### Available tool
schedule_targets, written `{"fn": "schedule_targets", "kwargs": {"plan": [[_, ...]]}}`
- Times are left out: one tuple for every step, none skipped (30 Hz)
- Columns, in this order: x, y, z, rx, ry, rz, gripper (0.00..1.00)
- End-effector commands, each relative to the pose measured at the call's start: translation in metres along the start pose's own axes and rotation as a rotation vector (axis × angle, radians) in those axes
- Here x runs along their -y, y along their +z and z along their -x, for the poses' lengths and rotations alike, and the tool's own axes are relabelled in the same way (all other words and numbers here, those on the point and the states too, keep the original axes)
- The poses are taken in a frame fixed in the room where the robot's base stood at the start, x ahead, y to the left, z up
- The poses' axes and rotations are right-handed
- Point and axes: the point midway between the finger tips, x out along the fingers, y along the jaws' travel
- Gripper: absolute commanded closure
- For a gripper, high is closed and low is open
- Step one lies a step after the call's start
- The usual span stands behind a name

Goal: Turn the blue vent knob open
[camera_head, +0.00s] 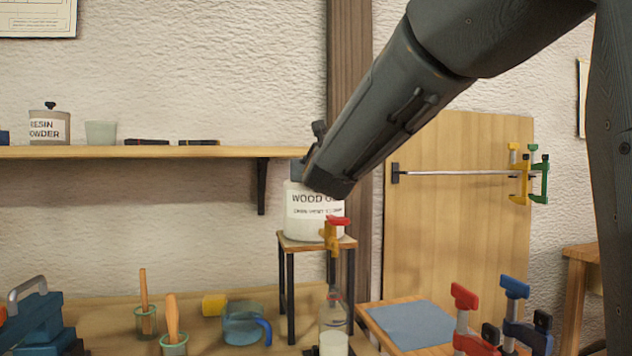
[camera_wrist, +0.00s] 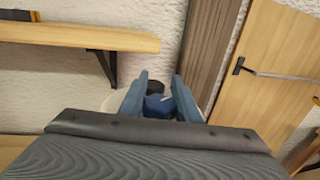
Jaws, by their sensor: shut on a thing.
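The white wood glue tub (camera_head: 312,222) stands upright on a small stand, with a tap with a red handle (camera_head: 335,222) and a yellow body at its front. My gripper (camera_wrist: 160,84) is over the top of the tub, its two blue-grey fingers closed on the blue vent knob (camera_wrist: 157,106). The knob sits between the fingers in the wrist view; its lower part is hidden by my wrist. In the head view my arm covers the knob and most of the gripper. I cannot tell how far the knob is turned.
The tub's stand (camera_head: 290,242) has thin dark legs. A clear vessel (camera_head: 333,318) with pale content is below the tap. A wall shelf (camera_head: 150,152) is to the left. Red (camera_head: 463,315) and blue (camera_head: 518,310) clamps stand right of a blue-grey mat (camera_head: 408,322).

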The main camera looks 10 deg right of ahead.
Motion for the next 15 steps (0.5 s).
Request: {"fn": "schedule_targets", "kwargs": {"plan": [[-0.0025,-0.001,-0.0019,0.006,0.01,0.0,0.93],[-0.0027,-0.0012,-0.0021,0.006,0.014,0.001,0.93],[-0.003,-0.0015,-0.0023,0.005,0.02,0.001,0.93],[-0.0033,-0.0018,-0.0027,0.005,0.024,0.001,0.93],[-0.0034,-0.0019,-0.0031,0.005,0.028,0.0,0.93],[-0.0039,-0.0024,-0.0036,0.004,0.034,0.0,0.93],[-0.0042,-0.0027,-0.0041,0.004,0.038,-0.001,0.93],[-0.0046,-0.003,-0.0046,0.004,0.042,-0.001,0.93],[-0.0051,-0.0036,-0.005,0.003,0.049,-0.001,0.93],[-0.0053,-0.0035,-0.0052,0.004,0.053,-0.001,0.93],[-0.0057,-0.0037,-0.0057,0.003,0.057,-0.002,0.93],[-0.0061,-0.0041,-0.0064,0.003,0.063,-0.002,0.93],[-0.0064,-0.0048,-0.0067,0.002,0.067,-0.003,0.93],[-0.0066,-0.0052,-0.0069,0.001,0.071,-0.002,0.93],[-0.0069,-0.0052,-0.0074,0.002,0.077,-0.002,0.93]]}}
